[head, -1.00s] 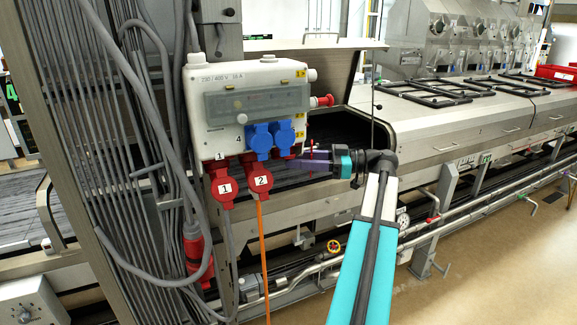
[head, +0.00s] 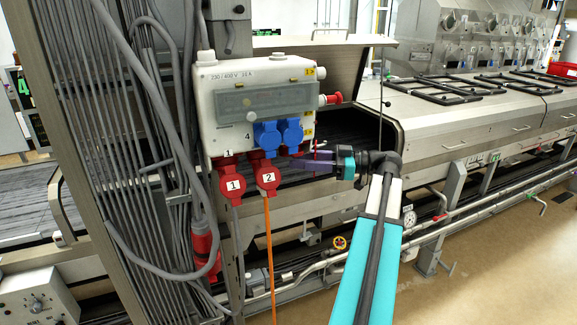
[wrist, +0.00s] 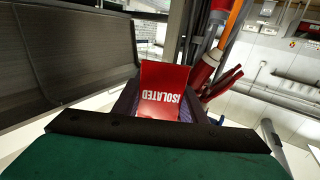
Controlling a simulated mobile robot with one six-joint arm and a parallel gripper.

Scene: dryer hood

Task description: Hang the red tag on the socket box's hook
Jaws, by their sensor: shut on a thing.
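The socket box (head: 222,112) is a pale box with a clear cover, two blue sockets (head: 267,136) and red sockets below, mounted on a metal post. Its hook cannot be made out clearly; a red knob-like part (head: 333,98) juts from its right side. My gripper (head: 318,161) is below and right of the blue sockets, shut on the red tag (wrist: 164,88). In the wrist view the tag stands between the fingers, its white word "ISOLATED" upside down. In the head view the tag (head: 316,148) is a thin red sliver. Whether it touches the box cannot be told.
Red plugs numbered 1 (head: 232,184) and 2 (head: 267,176) hang under the box, an orange cable (head: 271,245) below one. Grey cables (head: 165,130) loop at the left. A long metal machine (head: 460,130) lies behind and right. Open floor (head: 480,270) is at the lower right.

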